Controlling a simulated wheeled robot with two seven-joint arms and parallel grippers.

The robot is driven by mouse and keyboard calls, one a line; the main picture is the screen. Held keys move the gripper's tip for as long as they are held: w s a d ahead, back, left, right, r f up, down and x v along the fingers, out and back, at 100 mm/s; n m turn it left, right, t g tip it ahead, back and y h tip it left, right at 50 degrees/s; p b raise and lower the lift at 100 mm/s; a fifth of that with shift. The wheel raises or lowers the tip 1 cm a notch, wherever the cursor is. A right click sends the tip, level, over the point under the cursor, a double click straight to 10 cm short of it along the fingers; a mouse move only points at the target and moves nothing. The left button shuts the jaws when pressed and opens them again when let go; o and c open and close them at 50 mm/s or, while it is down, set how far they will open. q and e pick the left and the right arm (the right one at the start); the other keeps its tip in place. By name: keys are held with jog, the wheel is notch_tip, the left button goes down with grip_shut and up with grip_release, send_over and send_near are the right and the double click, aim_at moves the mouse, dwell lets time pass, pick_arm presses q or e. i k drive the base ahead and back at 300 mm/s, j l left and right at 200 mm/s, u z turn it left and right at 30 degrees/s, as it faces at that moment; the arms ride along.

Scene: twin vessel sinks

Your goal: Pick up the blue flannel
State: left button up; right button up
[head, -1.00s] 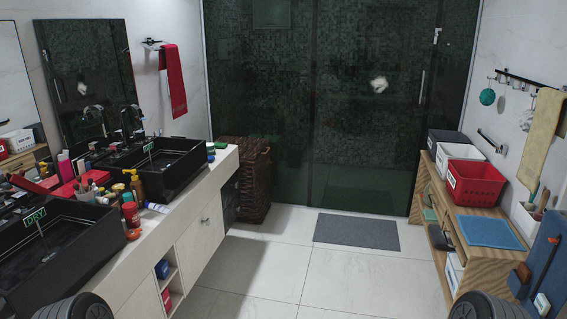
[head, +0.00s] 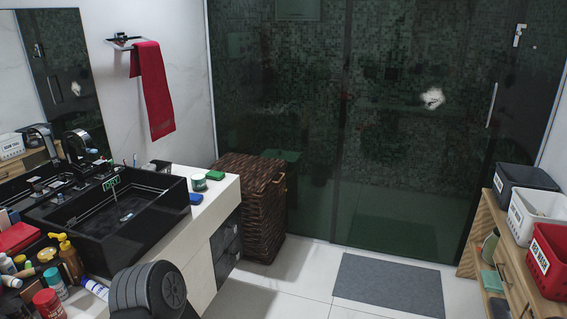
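No blue flannel can be made out for certain in the head view now. A small blue item (head: 196,198) lies on the white counter beside the far sink, too small to identify. The flat blue folded cloth seen earlier on the right wooden shelf is outside the frame. Neither of my grippers is in view; only a dark rounded part of my own arm shows at the bottom, in front of the counter.
The black sink (head: 115,210) marked DRY stands on the counter (head: 205,237), with bottles (head: 68,259) at its near left. A wicker basket (head: 250,205) stands past the counter end. A grey mat (head: 388,290) lies on open floor. A wooden shelf (head: 490,226) with bins (head: 526,184) is at right.

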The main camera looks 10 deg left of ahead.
aim_at(195, 198)
jog(key=i+u, duration=0.4)
jog(key=i+l+u, duration=0.25)
jog(key=u, duration=0.2)
jog(key=i+l+u, duration=0.65)
jog(key=u, duration=0.2)
jog(key=i+l+u, duration=0.15)
jog(key=l+u, duration=0.25)
jog(key=i+l+u, duration=0.1)
jog(key=l+u, duration=0.35)
jog(key=l, duration=0.15)
jog(key=l+u, duration=0.4)
jog(key=l, duration=0.15)
jog(key=l+u, duration=0.45)
jog(key=l, duration=0.1)
